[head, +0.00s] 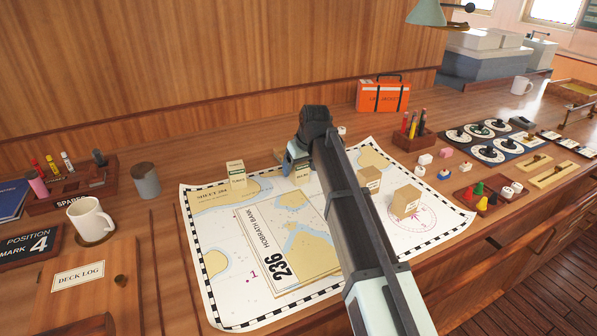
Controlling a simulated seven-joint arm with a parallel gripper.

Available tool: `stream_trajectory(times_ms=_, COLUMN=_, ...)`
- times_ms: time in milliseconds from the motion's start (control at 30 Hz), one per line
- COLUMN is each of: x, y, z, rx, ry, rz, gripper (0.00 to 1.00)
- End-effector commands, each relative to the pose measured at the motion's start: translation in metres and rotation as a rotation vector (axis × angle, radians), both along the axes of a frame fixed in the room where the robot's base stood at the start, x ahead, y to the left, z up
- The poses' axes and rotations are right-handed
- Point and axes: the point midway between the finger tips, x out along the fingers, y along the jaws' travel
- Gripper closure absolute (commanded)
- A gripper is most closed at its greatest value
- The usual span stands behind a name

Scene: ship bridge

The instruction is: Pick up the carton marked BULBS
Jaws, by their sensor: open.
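Several small tan cartons stand on the nautical chart (222,285), with print too small to read, so I cannot tell which is marked BULBS. One carton (236,172) stands upright at the chart's back left. A second carton (303,173) is partly hidden by my gripper. A third carton (371,178) is right of my arm, partly covered by it. A fourth, wider carton (405,203) is nearer the chart's right side. My gripper (290,167) is open, pointing down beside the second carton; I cannot tell whether they touch. My arm crosses the chart and hides part of it.
An orange case (383,95) stands behind the chart. A pen holder (414,138) and a tray of game pieces (487,192) are to the right. A white mug (90,219) and grey cup (145,180) are left.

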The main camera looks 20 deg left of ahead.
Motion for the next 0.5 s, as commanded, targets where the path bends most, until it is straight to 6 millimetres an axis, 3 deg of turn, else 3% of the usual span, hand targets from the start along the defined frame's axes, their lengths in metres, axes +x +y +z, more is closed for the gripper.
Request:
stream_trajectory(times_ms=133, x=0.004, y=0.005, z=-0.016, rx=0.0, ry=0.0, rz=-0.001, gripper=0.17)
stream_trajectory(times_ms=400, x=0.005, y=0.006, z=-0.019, rx=0.002, ry=-0.001, rz=-0.001, gripper=0.17)
stream_trajectory(times_ms=500, x=0.005, y=0.006, z=-0.019, rx=0.002, ry=-0.001, rz=-0.001, gripper=0.27)
